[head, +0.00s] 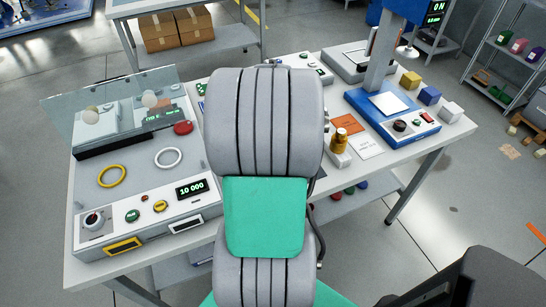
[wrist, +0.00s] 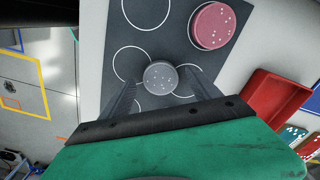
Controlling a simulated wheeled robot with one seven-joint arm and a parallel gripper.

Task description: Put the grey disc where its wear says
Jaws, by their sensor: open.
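The grey disc (wrist: 161,77), with a few pale specks on top, shows in the wrist view on or just above a dark mat (wrist: 122,35) marked with white ring outlines. My gripper (wrist: 160,80) is open, with one finger on each side of the disc; I cannot tell whether they touch it. A pink-red disc (wrist: 213,25) with white specks lies in a ring at the mat's upper right. In the head view my arm hides the gripper, the mat and the grey disc.
A red tray (wrist: 268,108) is right of the mat, near speckled cards (wrist: 296,136). In the head view, a grey test machine (head: 140,205) reading 10 000 stands left, with yellow and white rings on top. A blue press (head: 370,100) and coloured cubes (head: 430,95) are right.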

